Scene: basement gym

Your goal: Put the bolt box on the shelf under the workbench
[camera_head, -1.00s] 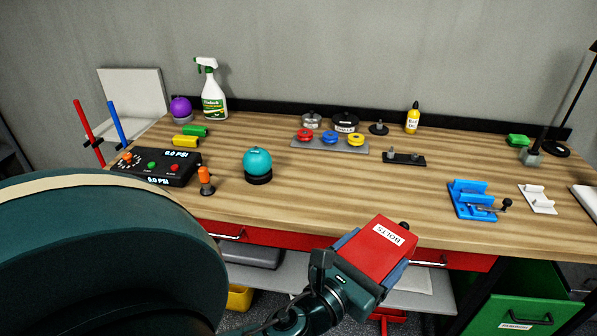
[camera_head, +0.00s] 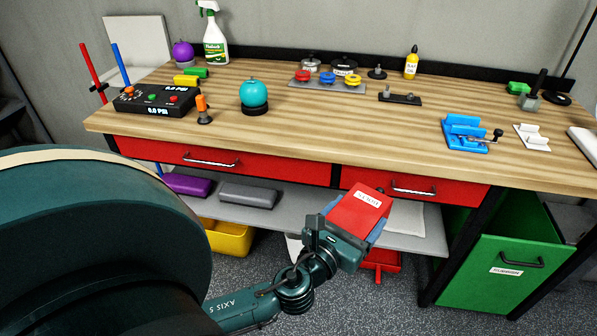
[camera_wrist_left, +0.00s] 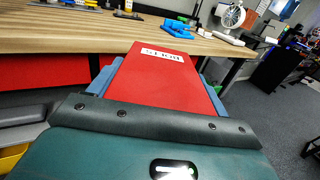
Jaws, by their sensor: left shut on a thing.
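The red bolt box (camera_head: 357,221), with a white label, is held in my left gripper (camera_head: 352,228), whose blue fingers clasp its sides. In the left wrist view the bolt box (camera_wrist_left: 165,92) fills the middle, label at its far end. In the head view it appears in front of the workbench (camera_head: 300,125), overlapping the right red drawer and the shelf. The grey shelf (camera_head: 290,219) runs under the drawers. The box and gripper hide part of the shelf's right half. My right gripper is not in view.
On the shelf, a purple block (camera_head: 188,184) and a grey block (camera_head: 248,195) lie at left, and a pale flat item (camera_head: 405,217) at right. A yellow bin (camera_head: 229,238) stands below. A green drawer unit (camera_head: 505,265) stands at right. Some shelf is bare between the blocks and the box.

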